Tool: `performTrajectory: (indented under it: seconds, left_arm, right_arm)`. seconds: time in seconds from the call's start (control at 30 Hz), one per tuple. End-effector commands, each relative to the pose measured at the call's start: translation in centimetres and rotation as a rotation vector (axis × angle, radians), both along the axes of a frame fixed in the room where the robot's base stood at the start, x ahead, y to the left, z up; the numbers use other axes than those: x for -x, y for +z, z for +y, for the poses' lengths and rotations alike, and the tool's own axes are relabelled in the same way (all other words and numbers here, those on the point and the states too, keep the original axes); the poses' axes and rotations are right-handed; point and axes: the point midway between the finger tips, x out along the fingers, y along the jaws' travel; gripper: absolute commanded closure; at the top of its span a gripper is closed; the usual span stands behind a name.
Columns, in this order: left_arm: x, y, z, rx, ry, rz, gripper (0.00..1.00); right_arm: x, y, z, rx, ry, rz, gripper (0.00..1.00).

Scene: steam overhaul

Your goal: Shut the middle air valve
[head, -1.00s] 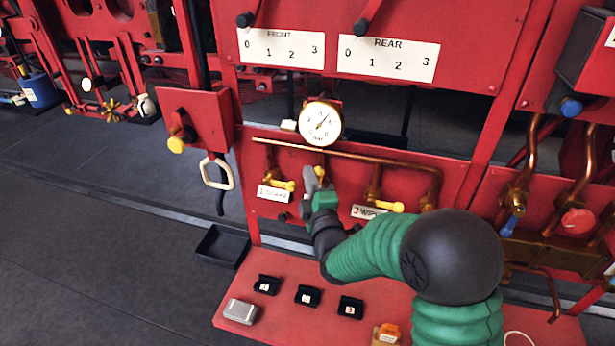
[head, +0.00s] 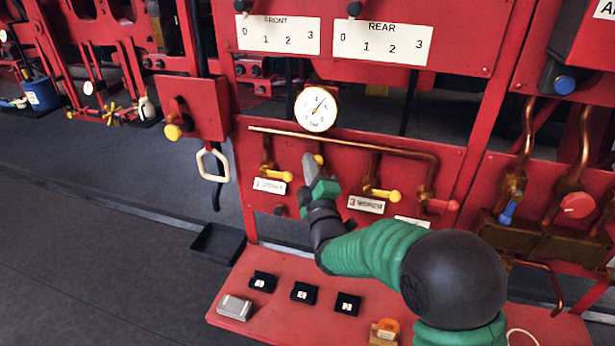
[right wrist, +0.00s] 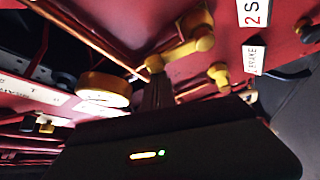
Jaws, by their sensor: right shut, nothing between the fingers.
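A copper pipe (head: 345,142) on a red panel feeds several small brass valves. The middle air valve's yellow handle (head: 318,160) shows only in part behind my right gripper (head: 308,160). My right gripper is shut and empty, its fingers at this valve; I cannot tell if they touch it. In the right wrist view, a yellow lever (right wrist: 185,48) lies close by the dark fingers (right wrist: 158,92), near a label starting with 2 (right wrist: 255,12). The left valve (head: 280,175) and the valve labelled 3 (head: 382,194) have yellow handles pointing right. My left gripper is not in view.
A pressure gauge (head: 316,109) sits just above the pipe. A red-handled valve (head: 440,205) is further right. Below, a red shelf (head: 275,322) holds small black trays (head: 304,293), a metal box (head: 235,307) and an orange item (head: 385,330). Open floor lies left.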

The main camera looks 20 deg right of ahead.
Motion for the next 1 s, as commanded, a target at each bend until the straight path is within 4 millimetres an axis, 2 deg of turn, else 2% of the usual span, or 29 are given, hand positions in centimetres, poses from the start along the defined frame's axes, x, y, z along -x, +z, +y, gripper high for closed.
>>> performTrajectory:
  seconds: [0.03, 0.17, 0.4, 0.7, 1.0]
  left_arm:
    - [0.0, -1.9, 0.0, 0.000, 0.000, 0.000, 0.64]
    - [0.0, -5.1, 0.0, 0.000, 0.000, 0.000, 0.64]
    - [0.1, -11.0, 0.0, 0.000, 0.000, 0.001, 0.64]
    - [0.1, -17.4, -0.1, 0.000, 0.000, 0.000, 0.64]
    - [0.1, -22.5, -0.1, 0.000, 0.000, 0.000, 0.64]
  right_arm:
    - [-0.2, -1.1, -0.4, -0.023, -0.005, -0.016, 1.00]
    - [-0.5, -1.5, -0.9, -0.109, -0.004, -0.075, 1.00]
    - [0.0, -2.1, -2.1, -0.299, -0.004, -0.203, 1.00]
    - [1.0, -2.9, -3.5, -0.537, -0.002, -0.360, 1.00]
    - [1.8, -4.1, -4.6, -0.772, -0.002, -0.518, 1.00]
